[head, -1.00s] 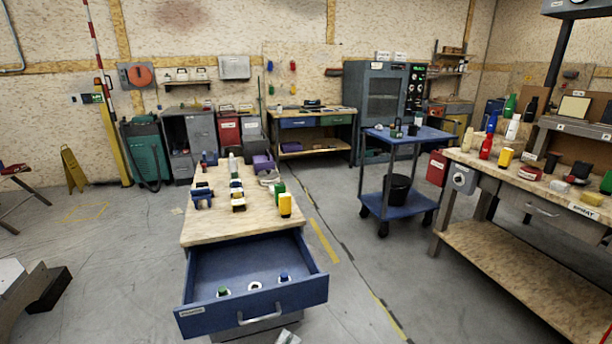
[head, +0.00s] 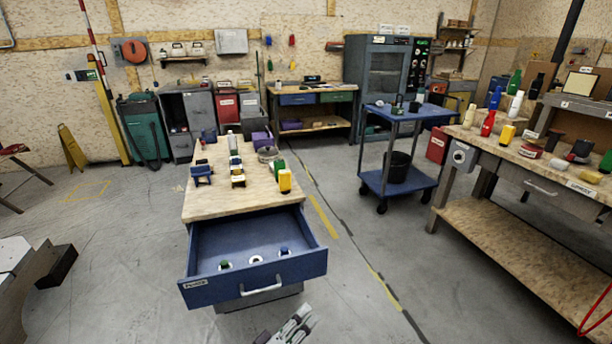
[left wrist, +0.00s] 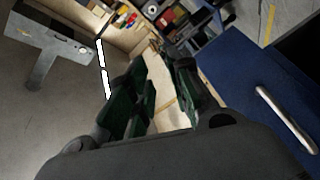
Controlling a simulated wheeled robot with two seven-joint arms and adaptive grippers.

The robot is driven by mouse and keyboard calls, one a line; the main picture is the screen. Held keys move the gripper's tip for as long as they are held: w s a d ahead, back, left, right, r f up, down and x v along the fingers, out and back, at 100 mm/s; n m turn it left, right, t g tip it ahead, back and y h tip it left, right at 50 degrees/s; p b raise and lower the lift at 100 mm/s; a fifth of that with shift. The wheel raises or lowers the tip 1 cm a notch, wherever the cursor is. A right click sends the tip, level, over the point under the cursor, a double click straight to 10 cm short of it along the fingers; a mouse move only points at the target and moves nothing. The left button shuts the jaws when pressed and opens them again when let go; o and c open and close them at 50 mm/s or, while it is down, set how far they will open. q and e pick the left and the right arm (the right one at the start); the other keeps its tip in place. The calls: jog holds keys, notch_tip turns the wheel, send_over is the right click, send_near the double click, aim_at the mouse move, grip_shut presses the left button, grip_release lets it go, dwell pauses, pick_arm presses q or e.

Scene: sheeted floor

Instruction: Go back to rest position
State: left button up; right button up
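My left gripper (head: 290,328) shows at the bottom edge of the head view, just in front of the open blue drawer (head: 252,287). In the left wrist view its two dark green-padded fingers (left wrist: 152,95) stand apart, with only tan board seen between them. The drawer's front and handle (left wrist: 285,118) are at the right of that view, apart from the fingers. My right gripper is not in view.
The drawer holds a green-topped item (head: 225,264), a white ring-like item (head: 256,259) and a blue-topped item (head: 284,251). Several items stand on the wooden tabletop (head: 225,205) above. A workbench (head: 500,225) and blue cart (head: 398,188) stand to the right.

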pick_arm(q)
jog(key=s+a+f+m+g+y, duration=0.35)
jog(key=s+a+g+y, duration=0.2)
jog(key=a, duration=0.55)
jog(key=s+a+f+m+g+y, duration=0.3)
jog(key=s+a+f+g+y, duration=0.25)
jog(key=a, duration=0.55)
jog(key=d+f+t+h+b, duration=0.1)
jog(key=d+f+b, duration=0.3)
jog(key=f, duration=0.4)
jog(key=d+f+t+h+b, duration=0.1)
jog(key=d+f+b, duration=0.3)
jog(key=f, duration=0.5)
jog(key=shift+d+f+t+h+b, duration=0.3)
jog(key=shift+h+b, duration=0.2)
jog(key=shift+b, duration=0.15)
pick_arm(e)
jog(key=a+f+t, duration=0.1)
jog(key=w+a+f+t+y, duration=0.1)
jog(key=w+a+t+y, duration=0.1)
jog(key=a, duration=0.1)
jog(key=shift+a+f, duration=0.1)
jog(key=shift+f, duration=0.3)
pick_arm(q)
jog(key=shift+s+a+f+p, duration=0.1)
jog(key=shift+f+p, duration=0.2)
jog(key=shift+p, duration=0.45)
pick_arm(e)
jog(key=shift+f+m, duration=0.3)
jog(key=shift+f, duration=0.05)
